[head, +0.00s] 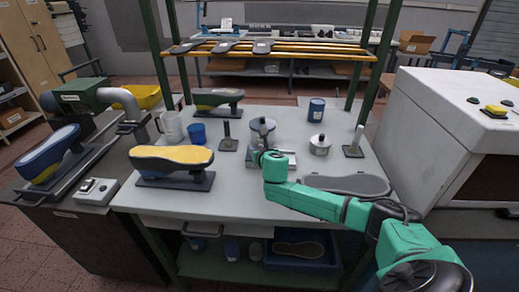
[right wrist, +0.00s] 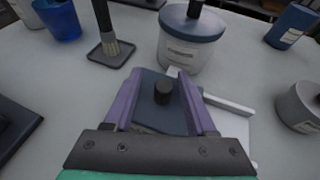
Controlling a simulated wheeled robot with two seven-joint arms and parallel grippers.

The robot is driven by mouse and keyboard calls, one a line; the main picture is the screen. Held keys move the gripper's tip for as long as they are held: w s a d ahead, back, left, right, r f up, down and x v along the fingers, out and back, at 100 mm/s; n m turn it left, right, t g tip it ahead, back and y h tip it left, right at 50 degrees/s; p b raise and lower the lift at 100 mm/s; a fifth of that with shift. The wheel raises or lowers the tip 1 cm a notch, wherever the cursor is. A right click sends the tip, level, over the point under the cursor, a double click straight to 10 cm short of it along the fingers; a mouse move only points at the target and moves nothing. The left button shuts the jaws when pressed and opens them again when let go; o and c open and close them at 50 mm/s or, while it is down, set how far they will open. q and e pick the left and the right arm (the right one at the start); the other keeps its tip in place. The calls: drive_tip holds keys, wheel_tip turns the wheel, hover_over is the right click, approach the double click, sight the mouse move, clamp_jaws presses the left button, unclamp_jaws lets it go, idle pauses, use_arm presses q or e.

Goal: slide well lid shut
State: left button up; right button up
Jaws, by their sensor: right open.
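The well lid (right wrist: 150,113) is a dark blue-grey flat plate with a black round knob (right wrist: 163,92), seen in the right wrist view. Part of a pale well body (right wrist: 232,122) shows to its right; the rest is hidden by my gripper. In the head view the pale well (head: 291,158) shows just right of my gripper. My right gripper (right wrist: 165,88) is open, with its purple fingers on either side of the knob and a gap to it. It also shows in the head view (head: 266,155), over the table. My left gripper is not in view.
A pot with a blue lid (right wrist: 190,40) stands just beyond the well. A brush in a stand (right wrist: 112,48) and blue cup (right wrist: 57,18) are to the left, a grey pot (right wrist: 300,105) to the right.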

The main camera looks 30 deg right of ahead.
drive_tip(key=v, duration=1.4)
drive_tip(key=shift+s, duration=0.2)
drive_tip(key=shift+a+r, duration=0.1)
drive_tip(key=shift+a, duration=0.05)
